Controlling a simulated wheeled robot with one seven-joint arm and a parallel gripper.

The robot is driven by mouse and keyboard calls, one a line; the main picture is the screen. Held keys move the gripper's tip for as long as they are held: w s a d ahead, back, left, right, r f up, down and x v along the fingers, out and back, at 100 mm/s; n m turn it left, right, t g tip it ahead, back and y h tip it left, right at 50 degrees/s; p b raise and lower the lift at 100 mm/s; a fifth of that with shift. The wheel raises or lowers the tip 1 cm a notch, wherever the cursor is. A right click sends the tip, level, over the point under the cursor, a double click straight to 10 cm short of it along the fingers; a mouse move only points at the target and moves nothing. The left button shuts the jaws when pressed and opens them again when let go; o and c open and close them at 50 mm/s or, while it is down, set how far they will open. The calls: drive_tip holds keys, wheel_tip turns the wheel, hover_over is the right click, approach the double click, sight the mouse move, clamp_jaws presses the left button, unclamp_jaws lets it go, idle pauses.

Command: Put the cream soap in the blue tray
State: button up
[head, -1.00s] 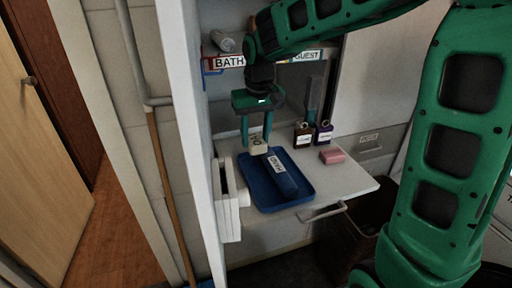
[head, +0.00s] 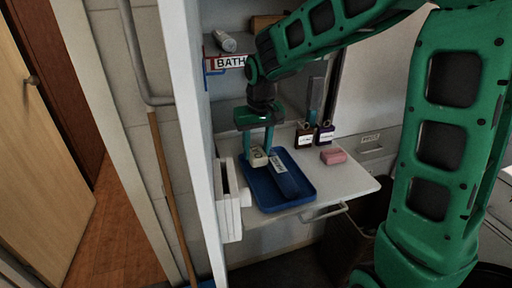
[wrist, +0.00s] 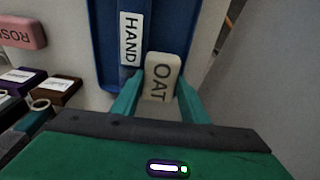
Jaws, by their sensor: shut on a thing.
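The cream soap (wrist: 161,77), marked OAT, is held between the two fingers of my gripper (wrist: 160,105) in the wrist view. In the head view my gripper (head: 260,152) points down at the left back part of the blue tray (head: 303,199), with the cream soap (head: 258,160) at its fingertips. I cannot tell whether the soap touches the tray floor. A dark blue item labelled HAND (head: 287,180) lies in the tray, just beside the soap; its label also shows in the wrist view (wrist: 130,40).
A pink soap (head: 333,156) lies right of the tray on the white surface. Two small dark bottles (head: 305,137) stand behind it. A white box-like holder (head: 229,200) stands close to the tray's left side. A shelf labelled BATH (head: 230,62) is above.

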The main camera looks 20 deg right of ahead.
sight(259, 156)
drive_tip(key=o, duration=1.3)
drive_tip(key=shift+f, duration=0.1)
drive_tip(key=shift+c, duration=0.2)
wheel_tip(259, 156, up, 13)
drive_tip(key=s, duration=0.2)
drive_tip(key=s+d+f+m, duration=0.3)
drive_tip(key=s+d, duration=0.8)
drive_tip(key=d, duration=0.2)
drive_tip(key=s+d+f+m+g, duration=0.1)
drive_tip(key=s+d+f, duration=0.2)
drive_tip(key=s, duration=0.6)
drive_tip(key=s+d+f+m, duration=0.2)
drive_tip(key=s+f, duration=0.3)
drive_tip(key=s, duration=0.4)
drive_tip(key=shift+d+g, duration=0.4)
drive_tip(key=shift+d, duration=0.25)
